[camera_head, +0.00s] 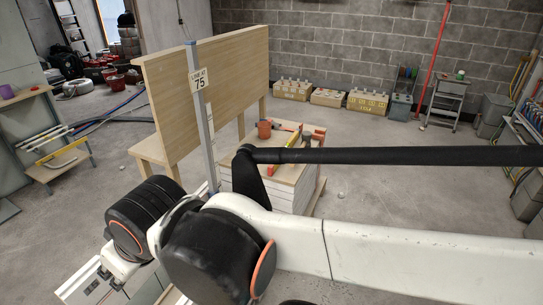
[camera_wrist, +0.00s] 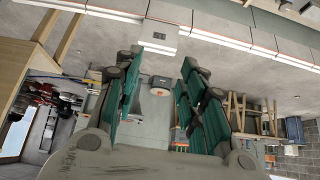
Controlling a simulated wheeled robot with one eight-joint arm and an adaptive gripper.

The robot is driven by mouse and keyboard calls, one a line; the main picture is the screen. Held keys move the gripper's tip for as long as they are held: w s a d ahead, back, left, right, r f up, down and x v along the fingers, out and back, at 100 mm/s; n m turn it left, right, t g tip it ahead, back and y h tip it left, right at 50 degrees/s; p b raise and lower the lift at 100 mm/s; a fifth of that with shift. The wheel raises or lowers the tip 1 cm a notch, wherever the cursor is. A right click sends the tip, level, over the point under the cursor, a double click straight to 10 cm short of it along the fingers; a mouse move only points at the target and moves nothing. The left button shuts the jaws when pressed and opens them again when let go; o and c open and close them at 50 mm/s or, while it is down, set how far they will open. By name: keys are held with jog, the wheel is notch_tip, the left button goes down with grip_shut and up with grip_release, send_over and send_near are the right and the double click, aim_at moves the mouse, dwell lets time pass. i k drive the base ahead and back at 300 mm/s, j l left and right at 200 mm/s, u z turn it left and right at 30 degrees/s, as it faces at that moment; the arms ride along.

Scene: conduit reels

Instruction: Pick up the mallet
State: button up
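A hammer-like tool (camera_head: 308,138), possibly the mallet, lies on the small wooden-topped cabinet (camera_head: 284,195) in the head view. It is small there, and my arm crosses in front of the cabinet, so its exact shape is unclear. My gripper (camera_wrist: 158,68) shows in the wrist view with its two green-padded fingers spread apart and nothing between them. It is not visible in the head view. I cannot make out the mallet in the wrist view.
An orange cup (camera_head: 264,130) and a yellow bar (camera_head: 285,154) share the cabinet top. Crates (camera_head: 328,97) line the back wall. Open floor lies to the right.

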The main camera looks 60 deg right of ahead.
aim_at(307, 137)
jog(key=z, duration=2.35)
jog(key=i+l, duration=0.3)
jog(key=i, duration=0.2)
jog(key=i+l, duration=0.65)
jog(key=i, duration=0.3)
